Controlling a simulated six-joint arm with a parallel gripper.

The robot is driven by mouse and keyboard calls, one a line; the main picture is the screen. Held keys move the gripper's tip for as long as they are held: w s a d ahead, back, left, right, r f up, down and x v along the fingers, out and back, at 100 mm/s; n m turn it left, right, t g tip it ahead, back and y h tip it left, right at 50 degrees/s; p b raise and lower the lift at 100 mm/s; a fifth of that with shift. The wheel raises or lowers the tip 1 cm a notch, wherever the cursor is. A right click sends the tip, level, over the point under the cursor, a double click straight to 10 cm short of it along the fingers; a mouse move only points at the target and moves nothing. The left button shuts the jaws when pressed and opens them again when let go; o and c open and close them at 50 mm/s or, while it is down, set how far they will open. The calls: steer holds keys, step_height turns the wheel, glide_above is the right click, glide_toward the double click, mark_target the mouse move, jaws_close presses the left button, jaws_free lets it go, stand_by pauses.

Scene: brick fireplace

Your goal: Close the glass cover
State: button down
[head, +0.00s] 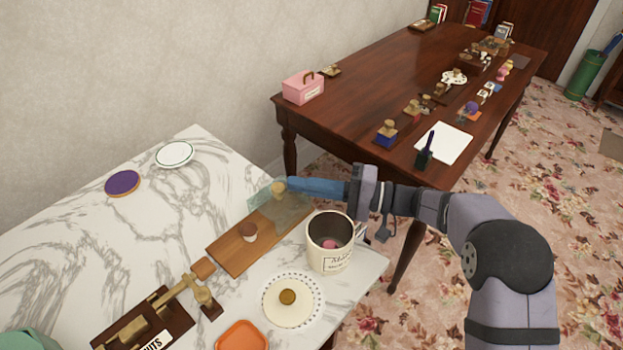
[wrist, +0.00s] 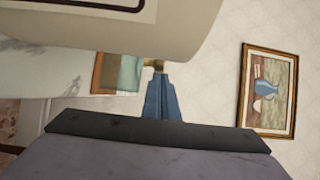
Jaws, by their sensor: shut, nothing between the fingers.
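The glass cover (head: 262,192) is a clear greenish piece at the far right end of a wooden board (head: 230,252), on the marble table. A small tan knob (head: 278,189) shows at it. My gripper (head: 290,186), with blue fingers, reaches in from the right. Its shut, empty tips are right by the knob; I cannot tell whether they touch. In the wrist view, the fingers (wrist: 157,76) end at the knob (wrist: 154,64), with the glass (wrist: 124,74) just left of them. The cover's exact tilt is unclear.
A cream canister (head: 330,258) stands close in front of my gripper and fills the top of the wrist view (wrist: 130,30). A white lid (head: 291,317) with a brown knob lies nearby. A wooden table (head: 350,95) stands behind.

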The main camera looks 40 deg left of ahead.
mark_target(290, 205)
stand_by(0.3)
steer(key=shift+s+b, duration=0.65)
steer(key=shift+s, duration=1.45)
